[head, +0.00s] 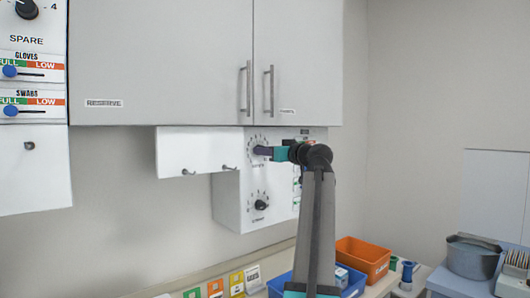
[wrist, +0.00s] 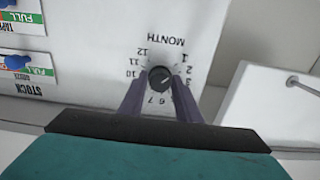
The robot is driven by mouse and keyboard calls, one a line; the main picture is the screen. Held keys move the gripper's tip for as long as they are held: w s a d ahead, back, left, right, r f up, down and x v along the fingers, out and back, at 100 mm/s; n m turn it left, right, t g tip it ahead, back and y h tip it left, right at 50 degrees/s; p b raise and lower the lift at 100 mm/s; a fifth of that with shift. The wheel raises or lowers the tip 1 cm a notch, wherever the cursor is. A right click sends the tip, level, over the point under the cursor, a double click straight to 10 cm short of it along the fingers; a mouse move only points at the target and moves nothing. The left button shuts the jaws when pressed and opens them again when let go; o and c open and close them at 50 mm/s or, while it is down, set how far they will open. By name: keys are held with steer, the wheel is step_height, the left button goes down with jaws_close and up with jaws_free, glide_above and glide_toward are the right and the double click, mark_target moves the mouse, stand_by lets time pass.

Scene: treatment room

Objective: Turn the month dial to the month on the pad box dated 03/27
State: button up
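The month dial is a black knob (wrist: 160,77) on a white panel, with the word MONTH above it and a ring of numbers around it. A light mark on the knob points to the upper right, roughly toward 2. My gripper (wrist: 159,86) is open, with one dark finger on each side of the knob; I cannot tell whether they touch it. In the head view my gripper (head: 262,151) is at the upper dial and covers most of its knob. No pad box date is legible; a small white-and-blue box (head: 342,275) sits in the blue bin, partly hidden by my arm.
A second black dial (head: 261,204) sits below on the panel. A white box with hooks (head: 197,151) juts out at its left, under the grey cabinet (head: 165,60). An orange bin (head: 364,258), blue bin (head: 280,285) and grey pot (head: 472,256) stand below.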

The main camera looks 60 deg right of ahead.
steer(key=c, duration=0.5)
steer(key=shift+m, duration=0.4)
steer(key=m+p, duration=0.2)
steer(key=m, duration=0.6)
steer(key=shift+m, duration=0.4)
steer(key=o, duration=1)
